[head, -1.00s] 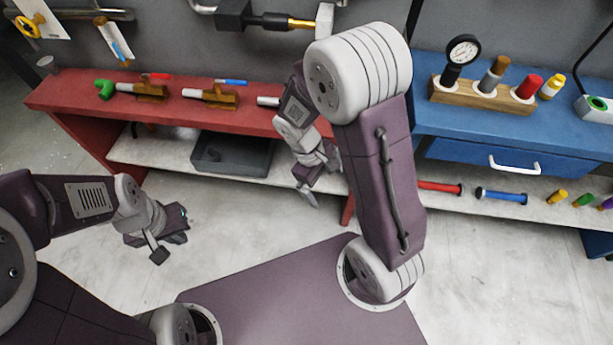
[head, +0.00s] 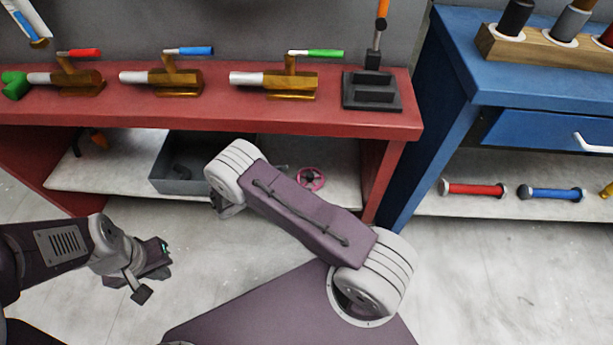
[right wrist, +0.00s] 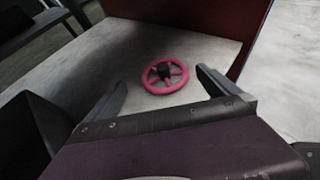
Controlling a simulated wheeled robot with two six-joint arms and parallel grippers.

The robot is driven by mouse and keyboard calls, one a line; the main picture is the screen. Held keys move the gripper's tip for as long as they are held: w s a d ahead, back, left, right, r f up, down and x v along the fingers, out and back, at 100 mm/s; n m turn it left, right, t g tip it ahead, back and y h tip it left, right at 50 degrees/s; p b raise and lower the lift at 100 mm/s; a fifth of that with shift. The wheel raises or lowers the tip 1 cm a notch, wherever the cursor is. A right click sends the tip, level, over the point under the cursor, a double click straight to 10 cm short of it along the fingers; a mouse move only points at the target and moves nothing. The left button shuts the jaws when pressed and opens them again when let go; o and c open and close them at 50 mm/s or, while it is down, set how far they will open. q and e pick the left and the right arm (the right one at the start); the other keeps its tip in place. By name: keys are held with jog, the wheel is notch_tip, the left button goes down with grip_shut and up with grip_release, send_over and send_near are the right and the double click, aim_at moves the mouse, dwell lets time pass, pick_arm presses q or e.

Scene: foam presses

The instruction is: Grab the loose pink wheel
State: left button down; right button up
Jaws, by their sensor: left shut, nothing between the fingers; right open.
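The pink wheel (head: 311,179) lies on the pale lower shelf of the red bench, right of the grey bin. In the right wrist view the wheel (right wrist: 165,75) is a pink ring with spokes and a dark hub, resting on the shelf. My right gripper (right wrist: 161,77) is open, its fingers pointing towards the wheel from either side of it in the picture. Nothing is between the fingers; the wheel appears beyond them. My left gripper (head: 152,278) is shut and empty over the floor at left.
The grey bin (head: 172,184) stands on the pale shelf (head: 347,190), left of the wheel. The red bench top (head: 215,115) overhangs the shelf, and a red leg (head: 384,180) stands right of the wheel. The blue bench (head: 455,75) is further right.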

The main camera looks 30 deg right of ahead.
aim_at(309, 176)
jog(key=x, duration=0.1)
jog(key=b+x, duration=0.1)
jog(key=x, duration=0.1)
jog(key=shift+f+b, duration=0.3)
jog(key=shift+d, duration=0.25)
jog(key=b+x, duration=0.1)
jog(key=x, duration=0.1)
jog(key=b+x, duration=0.2)
jog(key=shift+s+d+f, duration=0.15)
jog(key=shift+d+f, duration=0.1)
jog(key=shift+f, duration=0.05)
jog(key=shift+d, duration=0.2)
jog(key=shift+r, duration=0.1)
jog(key=c, duration=1.8)
